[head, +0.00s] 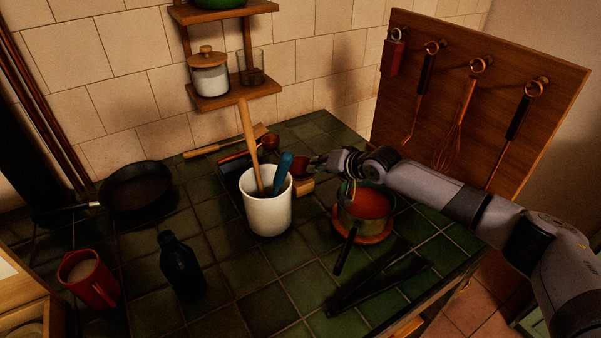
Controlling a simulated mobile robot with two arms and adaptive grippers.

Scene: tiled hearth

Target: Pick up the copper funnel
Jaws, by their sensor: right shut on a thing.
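My right gripper (317,163) reaches in from the right, behind the saucepan and just right of the white crock. It is shut on a small reddish-copper piece at its fingertips, which looks like the copper funnel (300,167). The funnel is small and dark in this view, and its lower part is hard to make out. It shows just above a wooden block (304,187); I cannot tell whether they touch. My left gripper is not in view.
A white crock (268,213) with utensils stands close left of the gripper. A saucepan (347,215) of red contents sits under my right forearm. A black pan (136,188), dark bottle (181,268) and red mug (89,279) stand left. Dark tongs (372,287) lie at the front right.

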